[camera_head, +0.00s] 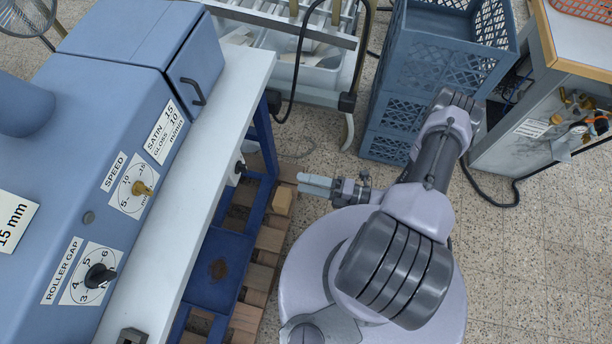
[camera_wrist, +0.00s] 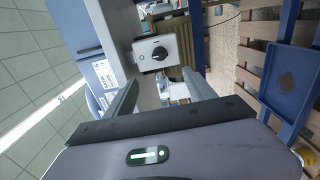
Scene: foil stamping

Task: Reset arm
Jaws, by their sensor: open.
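My gripper (camera_head: 312,184) is held out to the left from my folded arm, in the gap between the blue machine's frame and my base. It is near a small switch box (camera_head: 238,170) on the machine's side but apart from it. In the wrist view the two fingers of my gripper (camera_wrist: 163,93) stand apart with nothing held between them. The switch box with its black rotary knob (camera_wrist: 158,52) shows just beyond the fingers there.
The blue machine (camera_head: 125,75) with speed and roller gap dials fills the left. A wooden pallet (camera_head: 270,240) lies under its frame. Blue crates (camera_head: 395,100) are stacked behind my arm. A workbench (camera_head: 575,40) stands at the right. Tiled floor (camera_head: 540,250) is clear at lower right.

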